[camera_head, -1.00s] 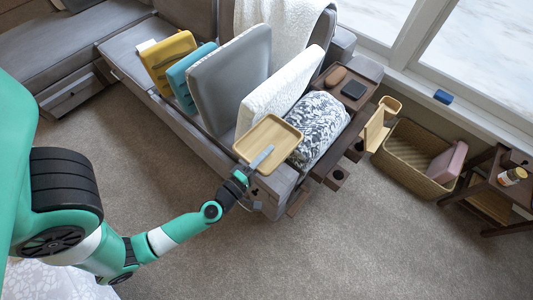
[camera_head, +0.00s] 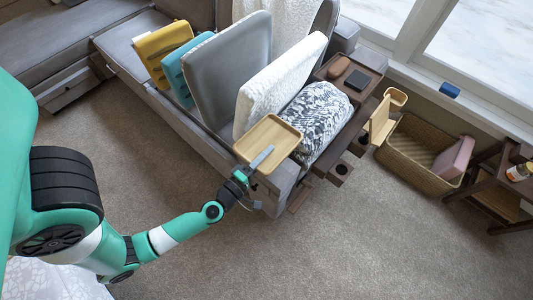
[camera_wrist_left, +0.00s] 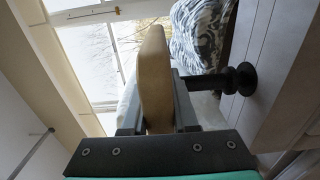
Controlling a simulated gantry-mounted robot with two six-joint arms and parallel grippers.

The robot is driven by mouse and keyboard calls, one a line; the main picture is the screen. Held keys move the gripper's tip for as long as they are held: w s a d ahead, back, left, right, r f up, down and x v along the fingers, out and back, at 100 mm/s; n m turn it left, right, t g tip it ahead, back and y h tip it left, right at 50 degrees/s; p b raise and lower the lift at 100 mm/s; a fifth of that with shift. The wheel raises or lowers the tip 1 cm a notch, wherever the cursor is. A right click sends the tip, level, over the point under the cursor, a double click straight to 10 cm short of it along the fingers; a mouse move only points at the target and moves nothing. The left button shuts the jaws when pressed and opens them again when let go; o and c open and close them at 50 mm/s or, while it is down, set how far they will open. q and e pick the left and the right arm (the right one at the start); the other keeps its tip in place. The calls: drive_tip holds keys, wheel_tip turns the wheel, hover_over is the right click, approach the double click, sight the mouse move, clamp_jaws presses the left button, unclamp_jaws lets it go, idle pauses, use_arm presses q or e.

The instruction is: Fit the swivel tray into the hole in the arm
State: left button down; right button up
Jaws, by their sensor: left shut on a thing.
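The swivel tray (camera_head: 275,133) is a shallow light-wood tray with a raised rim. My left gripper (camera_head: 258,162) is shut on its near edge and holds it in front of the sofa's right end. In the left wrist view the tray (camera_wrist_left: 154,80) stands edge-on between the dark fingers. A black stem with a round disc (camera_wrist_left: 240,79) shows beside them, close to a pale panel; I cannot tell if it belongs to the tray. Dark round openings show in wooden blocks (camera_head: 341,172) (camera_head: 364,141) along the sofa's arm side. My right gripper is out of view.
A patterned cushion (camera_head: 318,120) and a white cushion (camera_head: 275,85) stand behind the tray. A dark caddy (camera_head: 348,74) tops the sofa arm. A wicker basket (camera_head: 408,168) and side table (camera_head: 500,190) stand at right. The carpet in front (camera_head: 330,250) is clear.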

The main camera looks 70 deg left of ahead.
use_arm(q)
drive_tip(key=shift+f+b, duration=0.65)
drive_tip(key=shift+f, duration=0.2)
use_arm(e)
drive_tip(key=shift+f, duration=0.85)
use_arm(q)
drive_tip(key=c, duration=0.6)
unclamp_jaws()
drive_tip(key=shift+f, duration=0.1)
